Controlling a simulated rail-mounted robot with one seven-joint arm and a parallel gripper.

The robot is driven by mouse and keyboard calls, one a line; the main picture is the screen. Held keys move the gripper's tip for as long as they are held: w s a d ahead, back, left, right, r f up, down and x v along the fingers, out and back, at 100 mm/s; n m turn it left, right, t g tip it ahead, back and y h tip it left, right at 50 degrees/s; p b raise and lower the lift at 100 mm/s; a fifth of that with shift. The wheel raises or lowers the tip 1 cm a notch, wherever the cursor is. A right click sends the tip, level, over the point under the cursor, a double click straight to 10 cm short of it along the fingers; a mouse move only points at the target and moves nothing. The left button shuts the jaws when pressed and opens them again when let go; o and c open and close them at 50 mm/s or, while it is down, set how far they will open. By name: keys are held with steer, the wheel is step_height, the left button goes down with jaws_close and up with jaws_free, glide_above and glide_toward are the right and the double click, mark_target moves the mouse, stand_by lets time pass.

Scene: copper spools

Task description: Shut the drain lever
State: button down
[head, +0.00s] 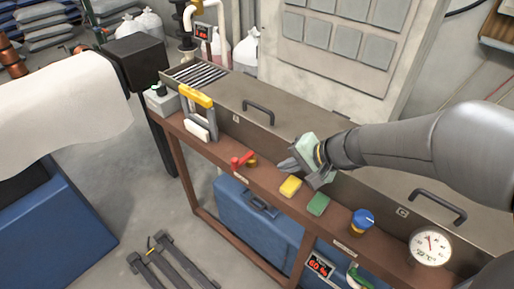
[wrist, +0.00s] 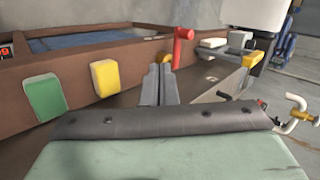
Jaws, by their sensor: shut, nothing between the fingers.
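A red lever (head: 241,160) with a brass-yellow fitting (head: 252,163) sits on the brown front ledge of the trough, above a small label too small to read. In the wrist view the red lever (wrist: 182,46) stands up just beyond my fingers and slightly right of them. My gripper (head: 291,165) is to the right of the lever in the head view, over the trough's front edge. Its grey fingers (wrist: 158,84) are shut and empty. I cannot tell whether they touch the lever; they look apart from it in the head view.
A yellow button (head: 290,188), a green button (head: 318,204), a blue knob (head: 362,220) and a round gauge (head: 430,247) line the ledge (head: 268,183). A yellow-topped bracket (head: 197,97) stands at its far left. Grey lids with handles (head: 258,112) cover the trough.

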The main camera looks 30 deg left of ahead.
steer(key=shift+w+a, duration=0.25)
steer(key=shift+a, duration=0.4)
steer(key=p, duration=0.1)
glide_toward(238, 165)
step_height(238, 165, down, 4)
steer(key=shift+a+f+p, duration=0.1)
steer(key=shift+a+p, duration=1)
steer(key=shift+a, duration=0.95)
steer(key=shift+w+f+m+b, duration=0.1)
steer(key=shift+f+m+b, duration=0.1)
steer(key=shift+m+b, duration=0.4)
